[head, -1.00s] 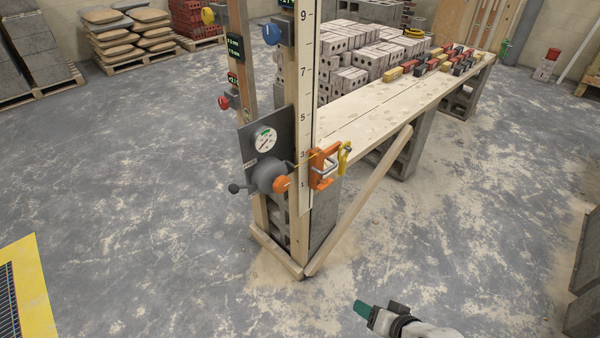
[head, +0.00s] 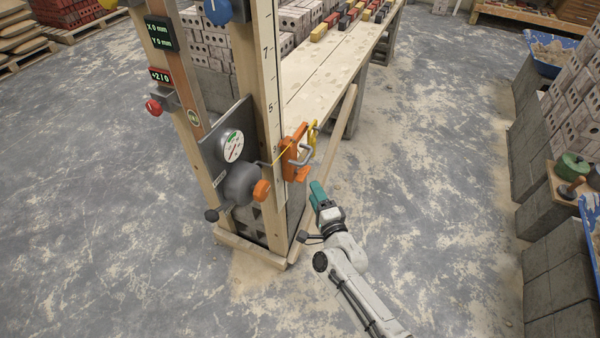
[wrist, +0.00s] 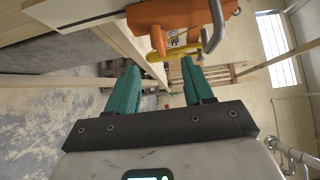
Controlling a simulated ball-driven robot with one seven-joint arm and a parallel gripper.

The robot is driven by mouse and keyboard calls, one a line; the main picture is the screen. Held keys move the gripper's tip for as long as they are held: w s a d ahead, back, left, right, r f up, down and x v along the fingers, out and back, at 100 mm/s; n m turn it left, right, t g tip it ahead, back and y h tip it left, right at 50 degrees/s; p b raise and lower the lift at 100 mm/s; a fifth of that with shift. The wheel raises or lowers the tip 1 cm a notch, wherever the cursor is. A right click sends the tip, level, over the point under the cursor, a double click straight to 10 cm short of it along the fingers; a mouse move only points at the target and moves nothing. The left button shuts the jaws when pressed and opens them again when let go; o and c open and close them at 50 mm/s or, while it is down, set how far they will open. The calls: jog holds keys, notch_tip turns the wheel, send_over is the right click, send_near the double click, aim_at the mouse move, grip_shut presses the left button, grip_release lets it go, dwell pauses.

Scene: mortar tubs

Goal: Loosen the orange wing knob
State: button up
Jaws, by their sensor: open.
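An orange knob (head: 262,190) sits on the right end of a grey rounded housing (head: 240,183) low on the timber frame. Its exact shape is too small to tell. Right of it, an orange clamp (head: 294,160) with a bent metal rod and a yellow part (head: 313,134) is fixed at the scale post. In the wrist view the orange clamp (wrist: 175,15) fills the top, beyond my fingertips. My gripper (head: 317,190), with teal fingers, is open and empty, below and right of the clamp. It also shows in the wrist view (wrist: 159,68), apart from the clamp.
A dial gauge (head: 232,146), a black ball handle (head: 211,215) and a red knob (head: 153,106) are on the frame. A diagonal timber brace (head: 335,135) runs beside my gripper. Concrete blocks (head: 562,240) stand at the right. The floor between is clear.

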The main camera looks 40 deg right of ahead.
aim_at(306, 173)
jog(key=b+x, duration=0.1)
jog(key=x, duration=0.7)
jog(key=shift+w+d+b, duration=0.2)
jog(key=shift+w+b, duration=0.1)
jog(key=shift+b, duration=0.05)
grip_shut()
jog(key=shift+f, duration=0.1)
